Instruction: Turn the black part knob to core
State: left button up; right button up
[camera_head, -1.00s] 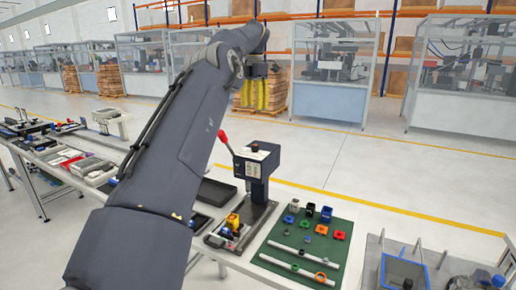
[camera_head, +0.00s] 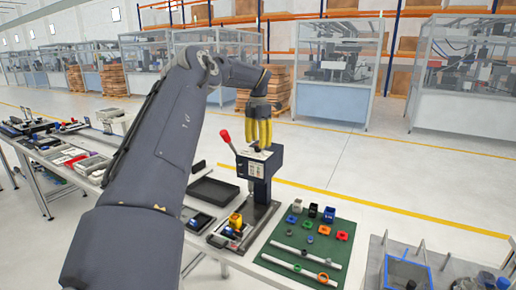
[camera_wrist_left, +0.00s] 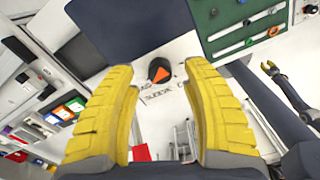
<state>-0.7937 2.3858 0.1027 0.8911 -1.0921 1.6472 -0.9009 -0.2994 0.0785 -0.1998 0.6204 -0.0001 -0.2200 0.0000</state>
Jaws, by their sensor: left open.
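The black part knob (camera_wrist_left: 159,69) with an orange pointer sits on a white label panel (camera_wrist_left: 155,103) in the left wrist view. The word SLEEVE reads below the knob; the lettering at its two sides is partly hidden by my fingers. My left gripper (camera_wrist_left: 160,80) is open, with one yellow finger to each side of the knob in that view. In the head view my left gripper (camera_head: 259,137) points down above the dark press-like box (camera_head: 259,168), and the knob is hard to make out there.
A red-tipped lever (camera_head: 225,136) rises left of the box. A green mat (camera_head: 338,253) with several coloured parts and two pale rods lies to the right. A black tray (camera_head: 213,191) stands left of the box.

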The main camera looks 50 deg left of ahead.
pick_arm(q)
jog(key=shift+f, duration=1.2)
grip_shut()
